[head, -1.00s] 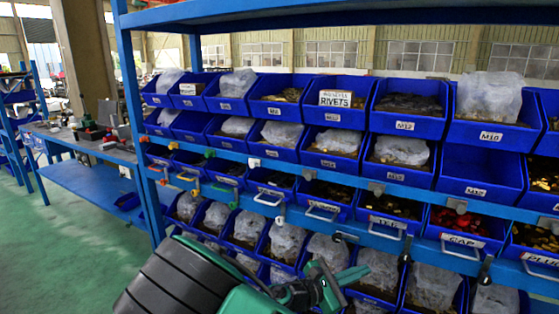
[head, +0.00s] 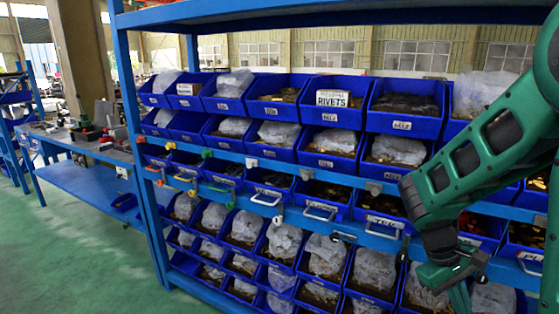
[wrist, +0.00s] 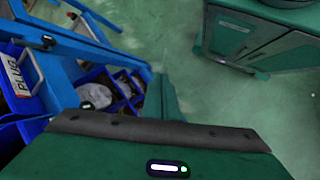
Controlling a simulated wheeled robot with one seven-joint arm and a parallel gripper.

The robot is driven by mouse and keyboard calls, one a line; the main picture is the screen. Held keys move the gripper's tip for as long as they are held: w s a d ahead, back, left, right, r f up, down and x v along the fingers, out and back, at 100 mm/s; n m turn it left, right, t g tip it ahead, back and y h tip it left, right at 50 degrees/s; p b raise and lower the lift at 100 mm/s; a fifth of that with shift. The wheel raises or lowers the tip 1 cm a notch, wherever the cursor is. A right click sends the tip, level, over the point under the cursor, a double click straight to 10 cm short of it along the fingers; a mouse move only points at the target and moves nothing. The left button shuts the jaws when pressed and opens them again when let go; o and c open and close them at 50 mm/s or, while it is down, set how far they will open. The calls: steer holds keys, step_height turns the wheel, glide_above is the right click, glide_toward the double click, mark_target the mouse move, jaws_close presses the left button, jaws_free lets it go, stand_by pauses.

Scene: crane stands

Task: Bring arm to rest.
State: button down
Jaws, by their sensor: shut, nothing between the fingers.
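My green arm comes in from the right edge of the head view, bends, and hangs down in front of the bin rack (head: 132,150). My gripper (head: 460,297) is at its lower end, low at the right, pointing down. It is shut and holds nothing. Its fingertips are near the bottom edge of the head view and hard to make out. In the wrist view, a green part of my own body with a dark edge fills the bottom, and the fingers do not show clearly.
The blue rack holds rows of blue bins, one labelled RIVETS (head: 335,103). A workbench (head: 85,178) stands at the left, with open green floor (head: 70,265) before it. The wrist view shows a green cabinet (wrist: 262,35) at the upper right and bins at the left.

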steer(key=s+r+m+t+y, duration=0.1)
steer(key=s+r+m+y, duration=0.1)
steer(key=s+r+m, duration=0.2)
steer(key=s+r+m+t+y, duration=0.2)
steer(key=s+r+m+y, duration=0.1)
steer(key=s, duration=0.6)
steer(key=shift+s+r+m, duration=0.4)
steer(key=shift+r+m, duration=0.3)
steer(key=shift+m, duration=0.1)
steer(key=shift+w+f, duration=0.25)
steer(key=shift+w, duration=0.4)
